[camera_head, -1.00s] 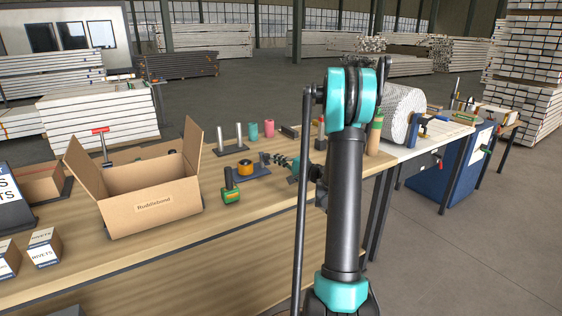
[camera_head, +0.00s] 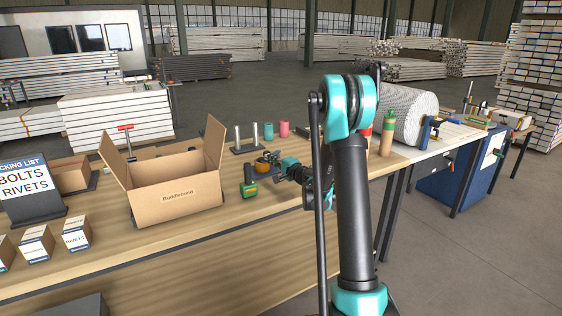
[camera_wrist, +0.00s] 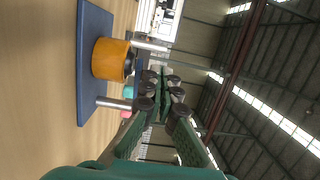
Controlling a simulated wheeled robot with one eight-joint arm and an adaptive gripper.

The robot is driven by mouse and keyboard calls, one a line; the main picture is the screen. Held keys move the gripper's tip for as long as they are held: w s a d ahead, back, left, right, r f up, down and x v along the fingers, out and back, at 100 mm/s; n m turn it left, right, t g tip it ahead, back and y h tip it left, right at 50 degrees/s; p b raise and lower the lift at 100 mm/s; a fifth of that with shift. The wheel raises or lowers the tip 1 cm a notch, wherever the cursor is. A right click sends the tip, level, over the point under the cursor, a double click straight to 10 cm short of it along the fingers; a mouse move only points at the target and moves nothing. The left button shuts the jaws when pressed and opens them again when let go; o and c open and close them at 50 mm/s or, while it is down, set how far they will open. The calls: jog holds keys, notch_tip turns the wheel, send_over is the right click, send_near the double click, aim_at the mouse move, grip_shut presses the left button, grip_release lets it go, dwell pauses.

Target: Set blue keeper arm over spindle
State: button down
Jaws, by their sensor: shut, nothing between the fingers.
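An orange round piece (camera_head: 263,165) with a dark knob sits on a dark blue plate on the bench. In the wrist view the orange piece (camera_wrist: 110,60) and blue plate (camera_wrist: 95,22) are at the left, beside my fingers. My gripper (camera_head: 278,178) is just right of the orange piece in the head view. Its fingers (camera_wrist: 162,82) are together, with nothing seen between them. I cannot make out a separate blue keeper arm or a spindle at the orange piece. A blue bracket (camera_head: 426,132) also shows at the end of the bubble-wrap roll (camera_head: 402,117).
Two metal posts (camera_head: 254,134), a teal cup (camera_head: 268,131) and a pink cup (camera_head: 284,129) stand behind the orange piece. A green-and-yellow tool (camera_head: 249,190) stands in front. An open cardboard box (camera_head: 178,196) is to the left.

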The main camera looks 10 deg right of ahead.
jog(key=shift+w+a, duration=0.6)
jog(key=shift+a, duration=0.25)
jog(key=shift+w+a, duration=0.65)
jog(key=shift+a, duration=0.25)
jog(key=shift+w+a, duration=0.6)
jog(key=shift+a, duration=0.25)
